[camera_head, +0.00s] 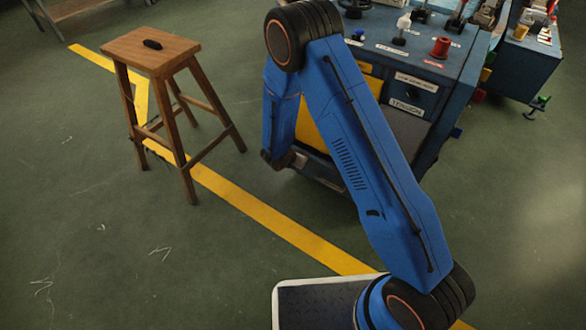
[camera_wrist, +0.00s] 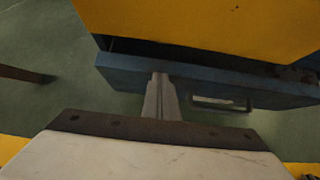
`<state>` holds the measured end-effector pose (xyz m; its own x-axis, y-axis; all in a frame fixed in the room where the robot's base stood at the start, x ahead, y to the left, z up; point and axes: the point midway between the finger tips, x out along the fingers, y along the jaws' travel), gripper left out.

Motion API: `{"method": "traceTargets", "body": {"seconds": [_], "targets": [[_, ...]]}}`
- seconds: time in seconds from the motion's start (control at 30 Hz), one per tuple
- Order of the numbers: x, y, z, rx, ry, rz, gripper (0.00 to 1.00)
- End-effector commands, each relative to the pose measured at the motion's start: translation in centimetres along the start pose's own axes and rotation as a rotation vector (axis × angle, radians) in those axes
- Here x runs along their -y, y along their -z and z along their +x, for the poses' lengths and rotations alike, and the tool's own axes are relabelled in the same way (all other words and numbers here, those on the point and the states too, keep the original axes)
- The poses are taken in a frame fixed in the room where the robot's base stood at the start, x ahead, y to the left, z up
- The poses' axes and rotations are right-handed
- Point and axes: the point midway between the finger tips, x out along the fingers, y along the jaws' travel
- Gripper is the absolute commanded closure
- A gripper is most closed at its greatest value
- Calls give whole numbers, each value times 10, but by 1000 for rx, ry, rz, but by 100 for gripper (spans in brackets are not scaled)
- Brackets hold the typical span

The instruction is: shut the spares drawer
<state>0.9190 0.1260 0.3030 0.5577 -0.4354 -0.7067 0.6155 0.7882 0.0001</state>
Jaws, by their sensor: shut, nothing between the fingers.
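The spares drawer seems to be the blue front (camera_wrist: 240,90) with a bar handle (camera_wrist: 221,103), low on the machine under a yellow panel. In the wrist view a dark strip shows between the panel and the blue front; I cannot tell how far the drawer stands out. My gripper (camera_wrist: 161,82) is shut and empty, its fingertips at the blue front, left of the handle. I cannot tell whether they touch it. In the head view my gripper (camera_head: 290,160) is low at the machine's left side, and my arm hides much of the drawer area.
A yellow floor line (camera_head: 235,205) runs between. The green floor at lower left is clear.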

Motion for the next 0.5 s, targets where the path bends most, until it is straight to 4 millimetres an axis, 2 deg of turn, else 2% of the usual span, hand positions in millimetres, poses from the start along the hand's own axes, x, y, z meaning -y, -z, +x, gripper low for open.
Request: {"method": "traceTargets", "body": {"seconds": [0.2, 0.5], "targets": [[0, -23, 24, -1, 1, 1, 100], [0, -35, 35, 0, 0, 0, 100]]}}
